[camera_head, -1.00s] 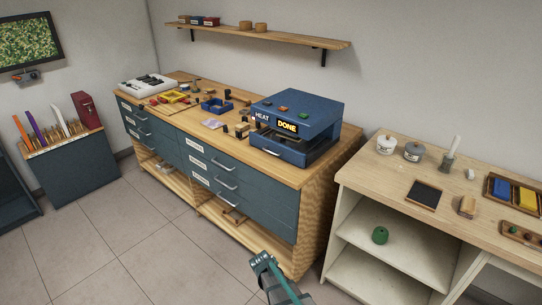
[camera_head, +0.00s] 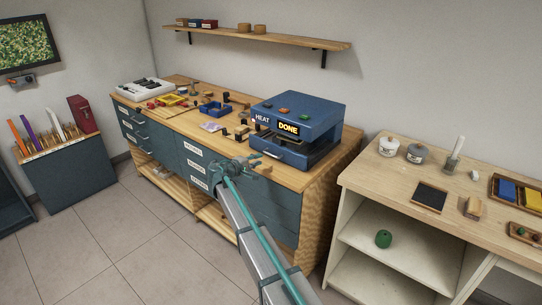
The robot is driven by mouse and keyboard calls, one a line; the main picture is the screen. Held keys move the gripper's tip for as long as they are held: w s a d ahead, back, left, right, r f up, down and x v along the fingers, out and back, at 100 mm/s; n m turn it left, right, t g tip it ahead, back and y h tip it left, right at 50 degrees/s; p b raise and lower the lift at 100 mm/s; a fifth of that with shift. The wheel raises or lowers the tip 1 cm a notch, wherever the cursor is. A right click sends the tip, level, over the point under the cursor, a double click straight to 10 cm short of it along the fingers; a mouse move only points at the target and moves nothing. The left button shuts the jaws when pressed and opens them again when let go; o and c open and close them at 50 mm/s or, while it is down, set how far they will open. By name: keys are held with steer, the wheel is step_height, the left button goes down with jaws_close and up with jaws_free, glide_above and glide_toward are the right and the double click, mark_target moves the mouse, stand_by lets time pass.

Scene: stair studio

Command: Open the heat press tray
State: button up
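The blue heat press (camera_head: 297,117) stands at the right end of the long wooden-topped drawer cabinet. Its front shows the words HEAT and DONE. Its tray (camera_head: 279,151) is at the lower front, with a pale handle (camera_head: 272,155) on the front face. The arm reaches up from the bottom edge and covers part of the drawers. The fingers are small and blurred, so their opening does not show.
Small tools and a blue bin (camera_head: 215,109) lie on the cabinet top (camera_head: 187,117) left of the press. A wooden shelf (camera_head: 262,37) hangs above. A pale workbench (camera_head: 400,178) with jars stands at the right. The tiled floor (camera_head: 150,240) at left is clear.

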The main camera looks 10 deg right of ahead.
mark_target(271, 155)
steer(key=p+x, duration=0.2)
steer(key=x, duration=0.8)
steer(key=shift+f+p, duration=0.1)
steer(key=shift+p, duration=0.25)
jaws_close()
